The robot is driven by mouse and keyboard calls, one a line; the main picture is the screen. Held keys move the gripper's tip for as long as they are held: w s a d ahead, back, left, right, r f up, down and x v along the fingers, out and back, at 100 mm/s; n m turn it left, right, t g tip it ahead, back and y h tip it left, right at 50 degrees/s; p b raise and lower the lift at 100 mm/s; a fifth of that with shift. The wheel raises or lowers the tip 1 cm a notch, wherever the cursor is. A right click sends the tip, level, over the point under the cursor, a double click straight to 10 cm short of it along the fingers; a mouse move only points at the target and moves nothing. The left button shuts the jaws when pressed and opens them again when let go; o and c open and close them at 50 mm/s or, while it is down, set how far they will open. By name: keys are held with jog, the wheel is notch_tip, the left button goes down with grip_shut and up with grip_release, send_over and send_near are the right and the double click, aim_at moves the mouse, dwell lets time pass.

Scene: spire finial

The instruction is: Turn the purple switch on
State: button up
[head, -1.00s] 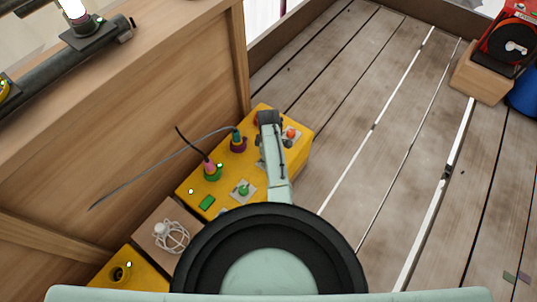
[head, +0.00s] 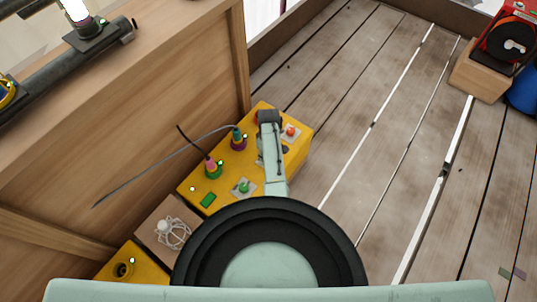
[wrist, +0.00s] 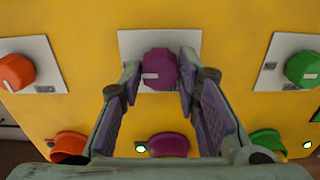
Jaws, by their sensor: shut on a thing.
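The purple switch (wrist: 158,68) is a round knob on a white plate in the middle of the wrist view. A short white mark shows on its left side. My gripper (wrist: 160,72) is shut on this knob, with one finger at each side. In the head view my gripper (head: 269,118) reaches down over the yellow box (head: 228,178) and hides the purple switch. An orange knob (wrist: 15,71) is to the left and a green knob (wrist: 303,69) to the right, both apart from my fingers.
Below the knobs are an orange socket (wrist: 69,146), a purple socket (wrist: 168,144) and a green socket (wrist: 268,142). Small green lights glow beside the purple and green ones. Plugs with cables stand in the box, beside a wooden wall (head: 130,120). The plank floor to the right is mostly clear.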

jog(key=shift+d, duration=0.1)
jog(key=o, duration=1.2)
jog(key=shift+c, duration=0.2)
notch_tip(320, 180, up, 12)
